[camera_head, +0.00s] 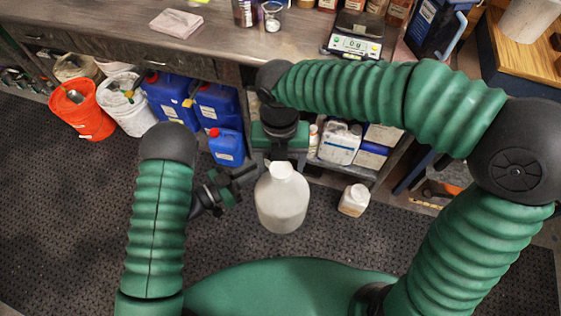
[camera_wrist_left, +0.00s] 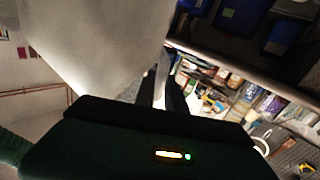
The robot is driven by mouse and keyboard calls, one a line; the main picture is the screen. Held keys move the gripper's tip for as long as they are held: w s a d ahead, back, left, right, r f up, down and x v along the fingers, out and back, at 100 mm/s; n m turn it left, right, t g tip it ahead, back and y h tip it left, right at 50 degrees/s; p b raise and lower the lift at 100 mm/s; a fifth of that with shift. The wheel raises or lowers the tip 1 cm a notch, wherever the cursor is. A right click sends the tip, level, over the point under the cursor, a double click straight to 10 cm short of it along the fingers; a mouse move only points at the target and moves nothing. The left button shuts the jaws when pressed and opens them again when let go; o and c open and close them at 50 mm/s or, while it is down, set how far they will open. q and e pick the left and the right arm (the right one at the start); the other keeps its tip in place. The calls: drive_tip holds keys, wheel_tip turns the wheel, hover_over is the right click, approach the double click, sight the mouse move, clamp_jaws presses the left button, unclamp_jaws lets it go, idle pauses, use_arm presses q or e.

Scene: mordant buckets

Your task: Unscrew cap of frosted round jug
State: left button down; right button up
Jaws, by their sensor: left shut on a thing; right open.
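The frosted round jug (camera_head: 282,204) is upright in front of me above the dark floor, with its pale top (camera_head: 281,170) towards the right gripper. My left gripper (camera_head: 249,176) reaches it from the left and is shut on it, seemingly at the handle. In the left wrist view, the jug's pale body (camera_wrist_left: 95,40) fills the upper left, and the dark fingers (camera_wrist_left: 163,92) close around a thin pale part. My right gripper (camera_head: 281,163) is open, pointing down at the jug's top. I cannot tell whether its fingers touch the cap, which is not clearly distinguishable.
A workbench (camera_head: 110,30) with a scale (camera_head: 355,40) runs along the back. Blue jugs (camera_head: 217,105), an orange bucket (camera_head: 82,110) and a white bucket (camera_head: 130,105) stand below it. A small white bottle (camera_head: 354,200) is right of the jug. The floor mat (camera_head: 60,220) at left is clear.

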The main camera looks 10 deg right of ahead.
sight(281, 170)
wheel_tip(281, 170, up, 3)
drive_tip(key=shift+r, duration=0.15)
drive_tip(key=m, duration=0.4)
drive_tip(key=shift+s+f, duration=0.15)
drive_tip(key=shift+f, duration=0.1)
drive_tip(key=m, duration=0.6)
drive_tip(key=shift+r+m, duration=0.1)
drive_tip(key=shift+m, duration=0.2)
drive_tip(key=m, duration=0.3)
drive_tip(key=shift+s+r+m, duration=0.1)
drive_tip(key=shift+r+m, duration=0.2)
drive_tip(key=shift+m, duration=0.1)
drive_tip(key=m, duration=0.3)
drive_tip(key=shift+r, duration=0.3)
drive_tip(key=m, duration=0.3)
drive_tip(key=shift+a+r, duration=0.1)
drive_tip(key=shift+r, duration=0.3)
drive_tip(key=m, duration=0.2)
drive_tip(key=r+m, duration=0.1)
drive_tip(key=m, duration=0.2)
drive_tip(key=shift+r, duration=0.1)
wheel_tip(281, 170, down, 8)
drive_tip(key=shift+c, duration=0.3)
drive_tip(key=c, duration=1.4)
